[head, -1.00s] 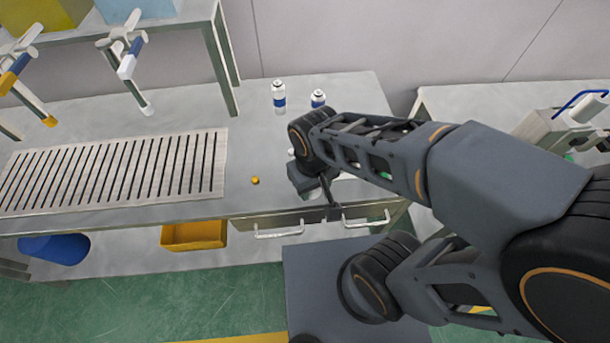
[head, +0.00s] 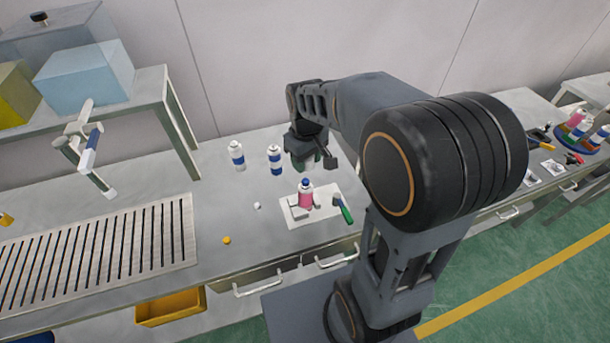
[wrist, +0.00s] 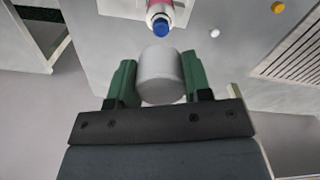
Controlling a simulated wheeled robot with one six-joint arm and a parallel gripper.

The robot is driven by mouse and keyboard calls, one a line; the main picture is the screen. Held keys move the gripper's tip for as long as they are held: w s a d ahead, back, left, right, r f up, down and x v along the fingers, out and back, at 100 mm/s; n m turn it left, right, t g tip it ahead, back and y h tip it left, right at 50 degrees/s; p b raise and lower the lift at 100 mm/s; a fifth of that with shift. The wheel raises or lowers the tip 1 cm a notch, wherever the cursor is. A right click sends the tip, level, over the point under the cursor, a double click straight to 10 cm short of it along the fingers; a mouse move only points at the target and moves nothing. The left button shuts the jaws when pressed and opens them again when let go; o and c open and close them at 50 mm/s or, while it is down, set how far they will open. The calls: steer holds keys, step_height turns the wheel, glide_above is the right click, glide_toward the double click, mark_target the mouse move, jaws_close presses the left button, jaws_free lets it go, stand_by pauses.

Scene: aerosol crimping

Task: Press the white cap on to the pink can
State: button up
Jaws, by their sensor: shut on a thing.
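The pink can (head: 305,197) stands upright on a pale plate (head: 328,207) between grey blocks. Its upper end looks blue, also in the wrist view (wrist: 160,24). A small white cap (head: 257,206) lies on the bench to the left of the plate; it also shows in the wrist view (wrist: 215,33), apart from the can. My gripper (head: 304,163) is above the bench, just behind the pink can. Its green fingers (wrist: 160,80) are shut on a pale grey cylinder (wrist: 159,74). The cylinder's far end is hidden, and it appears apart from the can.
Two white-and-blue cans (head: 237,156) (head: 275,160) stand left of my gripper. An orange cap (head: 226,240) lies near the front edge. A green-handled tool (head: 343,209) lies at the plate's right. A slatted grating (head: 100,252) covers the left bench. A turntable with cans (head: 580,133) stands far right.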

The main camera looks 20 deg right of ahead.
mark_target(306, 181)
steer(key=shift+s+f, duration=0.1)
steer(key=shift+f, duration=0.1)
steer(key=shift+f+b, duration=3)
steer(key=shift+f, duration=0.7)
steer(key=o, duration=1)
steer(key=shift+c, duration=0.2)
steer(key=shift+o, duration=0.3)
steer(key=o, duration=0.4)
steer(key=shift+r, duration=0.2)
steer(key=shift+r+p, duration=2.95)
steer(key=shift+r, duration=0.4)
